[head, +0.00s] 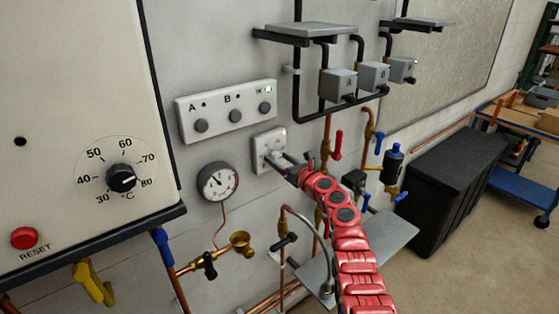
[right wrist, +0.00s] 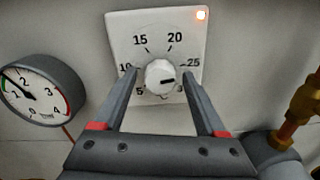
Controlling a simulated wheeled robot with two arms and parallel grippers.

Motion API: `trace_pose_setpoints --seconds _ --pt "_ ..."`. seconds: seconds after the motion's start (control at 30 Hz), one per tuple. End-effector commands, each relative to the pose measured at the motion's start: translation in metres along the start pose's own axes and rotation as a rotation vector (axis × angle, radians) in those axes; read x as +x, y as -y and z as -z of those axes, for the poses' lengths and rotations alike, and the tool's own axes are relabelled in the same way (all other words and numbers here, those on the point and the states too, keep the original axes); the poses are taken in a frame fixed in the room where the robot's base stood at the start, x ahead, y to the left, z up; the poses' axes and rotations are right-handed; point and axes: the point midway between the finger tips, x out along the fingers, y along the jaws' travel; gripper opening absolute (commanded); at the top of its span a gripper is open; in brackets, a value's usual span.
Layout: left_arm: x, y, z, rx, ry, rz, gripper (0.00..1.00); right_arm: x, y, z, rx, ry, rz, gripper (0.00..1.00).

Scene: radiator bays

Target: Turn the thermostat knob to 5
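The thermostat is a white square wall plate (right wrist: 120,25) with a round white knob (right wrist: 160,77). Its scale shows 5, 10, 15, 20 and 25; the last number at lower right is partly hidden by a finger. The knob's dark pointer line points right, near 25. A small orange light glows at the plate's top right. My right gripper (right wrist: 159,70) is open, one finger on each side of the knob, with gaps showing. My left gripper is not in view.
A pressure gauge (head: 217,182) hangs just left of the thermostat, and a switch panel (head: 226,109) sits above. A boiler (head: 70,90) with a temperature dial stands at the left. Copper pipes and a red valve lever (head: 338,145) are close on the right.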

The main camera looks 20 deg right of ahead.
Motion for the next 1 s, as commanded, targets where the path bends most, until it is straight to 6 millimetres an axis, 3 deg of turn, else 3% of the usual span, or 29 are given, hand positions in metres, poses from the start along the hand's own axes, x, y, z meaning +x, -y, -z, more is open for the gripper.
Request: trace_pose_setpoints --seconds 0.03,0.3,0.4,0.77,1.0 --pt "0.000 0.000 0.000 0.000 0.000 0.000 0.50 0.000 0.000 0.000 0.000 0.000 0.000 0.63" --pt "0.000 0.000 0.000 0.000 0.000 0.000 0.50 0.000 0.000 0.000 0.000 0.000 0.000 0.14" --pt "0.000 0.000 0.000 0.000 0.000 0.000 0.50 0.000 0.000 0.000 0.000 0.000 0.000 0.00" --pt "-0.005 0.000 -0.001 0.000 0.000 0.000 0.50 0.000 0.001 0.001 -0.052 0.002 0.001 0.00" --pt "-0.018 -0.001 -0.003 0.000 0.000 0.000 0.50 0.000 0.001 0.002 -0.201 0.006 0.001 0.00"
